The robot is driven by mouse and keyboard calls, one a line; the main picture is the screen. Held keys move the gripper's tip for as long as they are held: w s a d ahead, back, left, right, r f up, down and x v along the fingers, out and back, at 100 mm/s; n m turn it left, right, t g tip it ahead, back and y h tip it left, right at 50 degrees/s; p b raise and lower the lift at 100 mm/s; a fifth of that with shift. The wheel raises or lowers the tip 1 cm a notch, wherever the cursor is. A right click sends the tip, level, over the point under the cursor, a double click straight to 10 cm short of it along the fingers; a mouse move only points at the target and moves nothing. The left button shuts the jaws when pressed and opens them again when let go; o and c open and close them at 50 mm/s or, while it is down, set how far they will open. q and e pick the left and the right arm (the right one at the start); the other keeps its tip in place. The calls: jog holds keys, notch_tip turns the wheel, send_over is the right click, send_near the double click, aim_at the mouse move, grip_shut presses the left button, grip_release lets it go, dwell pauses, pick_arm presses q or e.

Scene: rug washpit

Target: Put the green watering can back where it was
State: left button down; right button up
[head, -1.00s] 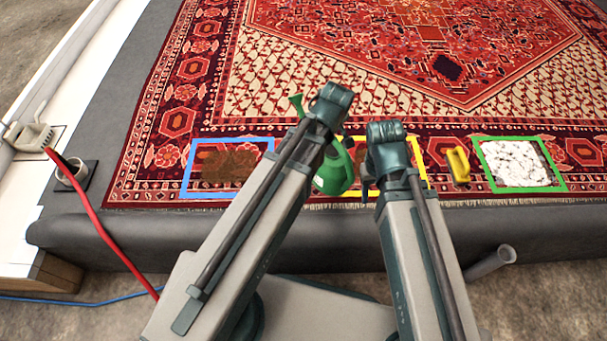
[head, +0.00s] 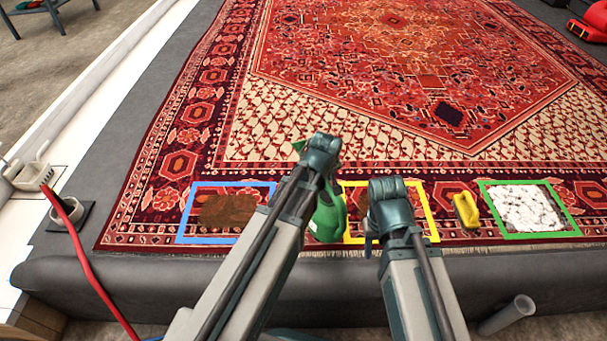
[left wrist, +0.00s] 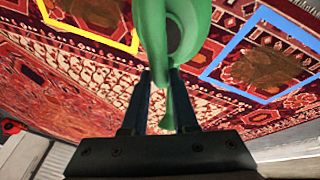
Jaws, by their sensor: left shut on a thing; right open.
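My left gripper (left wrist: 161,85) is shut on the green watering can (left wrist: 190,15), which fills the top middle of the left wrist view. In the head view the can (head: 328,218) shows partly behind my left arm, between the blue frame (head: 184,215) and the yellow frame (head: 432,215) on the rug. Its green spout end (head: 299,147) sticks out left of my left wrist. I cannot tell whether its base touches the rug. My right gripper (head: 371,240) is open and empty over the yellow frame, its fingers mostly hidden by its own wrist.
The patterned rug (head: 400,80) lies on a grey surface. The blue frame surrounds a brown stain (head: 228,210). A green frame (head: 487,211) surrounds a white foamy patch (head: 525,207). A yellow object (head: 466,210) lies between the yellow and green frames. A red hose (head: 85,265) runs down the left.

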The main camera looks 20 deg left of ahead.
pick_arm(q)
jog(key=w+a+f, duration=0.1)
jog(key=w+a, duration=0.5)
jog(key=a, duration=0.2)
jog(key=shift+w+a+b, duration=0.15)
jog(key=shift+a+b, duration=0.1)
jog(key=shift+b, duration=0.15)
notch_tip(320, 180, down, 4)
jog(key=b, duration=0.3)
jog(key=shift+r, duration=0.25)
jog(key=shift+b, duration=0.3)
jog(key=shift+f, duration=0.15)
jog(key=c, duration=0.7)
grip_release()
